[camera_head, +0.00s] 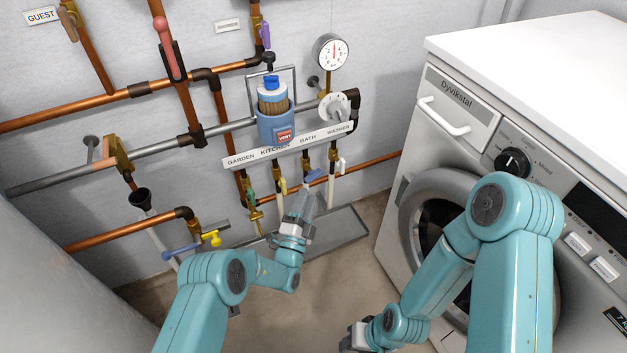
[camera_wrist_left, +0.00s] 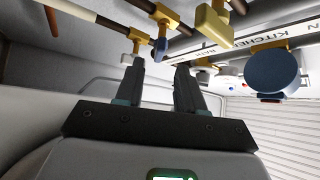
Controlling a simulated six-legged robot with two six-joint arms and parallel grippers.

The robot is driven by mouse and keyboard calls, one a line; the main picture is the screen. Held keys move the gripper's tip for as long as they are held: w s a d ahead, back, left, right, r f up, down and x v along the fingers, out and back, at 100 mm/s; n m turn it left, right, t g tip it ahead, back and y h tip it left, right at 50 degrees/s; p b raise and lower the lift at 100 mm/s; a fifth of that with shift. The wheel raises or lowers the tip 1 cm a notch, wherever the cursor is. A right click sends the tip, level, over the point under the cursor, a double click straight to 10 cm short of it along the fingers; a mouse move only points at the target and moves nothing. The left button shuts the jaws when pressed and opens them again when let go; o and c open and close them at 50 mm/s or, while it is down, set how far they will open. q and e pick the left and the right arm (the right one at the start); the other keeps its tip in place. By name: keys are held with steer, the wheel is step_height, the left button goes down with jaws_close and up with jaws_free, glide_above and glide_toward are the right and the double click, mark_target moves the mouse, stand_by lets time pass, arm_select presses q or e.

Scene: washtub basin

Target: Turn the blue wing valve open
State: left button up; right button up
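The blue wing valve (camera_head: 314,175) sits on a brass fitting below the BATH label of the white strip. In the left wrist view the blue handle (camera_wrist_left: 161,46) shows just beyond the fingertips, roughly between them, with the brass body above it. My left gripper (camera_head: 306,198) reaches up from below towards it. In the left wrist view its two fingers (camera_wrist_left: 160,66) stand apart with nothing between them; I cannot tell whether either touches the handle. My right gripper (camera_head: 355,338) is low at the bottom of the head view, mostly hidden, its fingers unclear.
Neighbouring valves hang under the labelled strip (camera_head: 240,160): green, yellow and white handles. A blue filter housing (camera_head: 272,127) hangs above it. A gauge (camera_head: 331,52) is at upper right. A washing machine (camera_head: 440,120) fills the right side. A grey tray (camera_head: 340,240) lies below.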

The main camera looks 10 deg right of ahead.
mark_target(312, 181)
arm_select(q)
steer(key=b+x, duration=0.2)
steer(key=x, duration=0.4)
steer(key=shift+w+d, duration=0.15)
steer(key=shift+w, duration=0.1)
steer(key=shift+w+d+r+b, duration=0.25)
steer(key=shift+w+r+b, duration=0.1)
steer(key=shift+w, duration=0.15)
arm_select(e)
steer(key=f, duration=0.3)
steer(key=shift+w+d, duration=0.3)
steer(key=shift+w, duration=0.05)
